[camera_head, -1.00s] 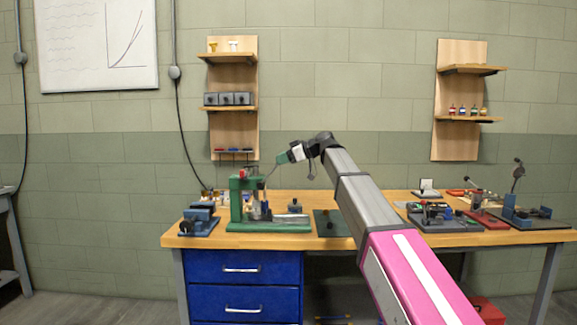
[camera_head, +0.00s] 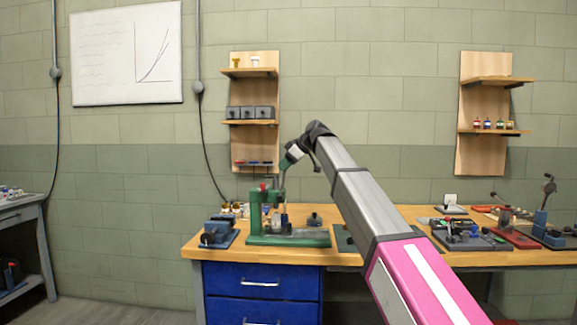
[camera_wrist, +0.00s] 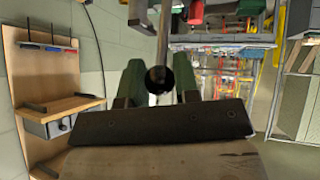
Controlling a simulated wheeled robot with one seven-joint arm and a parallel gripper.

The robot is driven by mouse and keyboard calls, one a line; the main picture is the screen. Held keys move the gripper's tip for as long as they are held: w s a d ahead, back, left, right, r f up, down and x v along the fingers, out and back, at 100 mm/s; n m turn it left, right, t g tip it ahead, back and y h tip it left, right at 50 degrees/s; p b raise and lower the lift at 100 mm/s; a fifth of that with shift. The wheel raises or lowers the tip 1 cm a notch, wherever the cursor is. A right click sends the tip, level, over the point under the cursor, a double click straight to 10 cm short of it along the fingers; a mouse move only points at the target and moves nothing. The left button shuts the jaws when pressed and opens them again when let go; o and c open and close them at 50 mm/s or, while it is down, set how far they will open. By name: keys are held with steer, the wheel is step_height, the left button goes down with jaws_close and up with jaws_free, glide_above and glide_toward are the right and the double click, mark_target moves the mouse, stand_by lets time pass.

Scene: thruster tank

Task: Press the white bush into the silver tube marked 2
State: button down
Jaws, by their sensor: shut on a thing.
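My gripper (camera_head: 287,163) is above the green press (camera_head: 255,215) at the left of the bench. In the wrist view its green-padded fingers (camera_wrist: 158,82) are shut on the press lever (camera_wrist: 163,42), a thin grey bar with a dark round end between the pads. The lever stands nearly upright. A small silvery upright piece (camera_head: 284,219) stands at the press; I cannot tell whether it is the tube marked 2. I cannot make out the white bush there. A small white piece (camera_head: 255,61) sits on the top left shelf.
A blue vise (camera_head: 218,232) stands left of the press, with small bottles behind it. Dark fixtures (camera_head: 468,236) and a red-based tool (camera_head: 512,234) fill the bench's right. A wooden shelf unit (camera_head: 270,95) hangs on the wall behind. Blue drawers (camera_head: 262,281) are below.

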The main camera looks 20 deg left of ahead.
steer(key=shift+a, duration=0.1)
steer(key=c, duration=0.9)
jaws_free()
steer(key=shift+o, duration=0.2)
steer(key=shift+r, duration=0.1)
steer(key=v, duration=1)
steer(key=shift+d+r, duration=0.2)
steer(key=shift+d, duration=0.05)
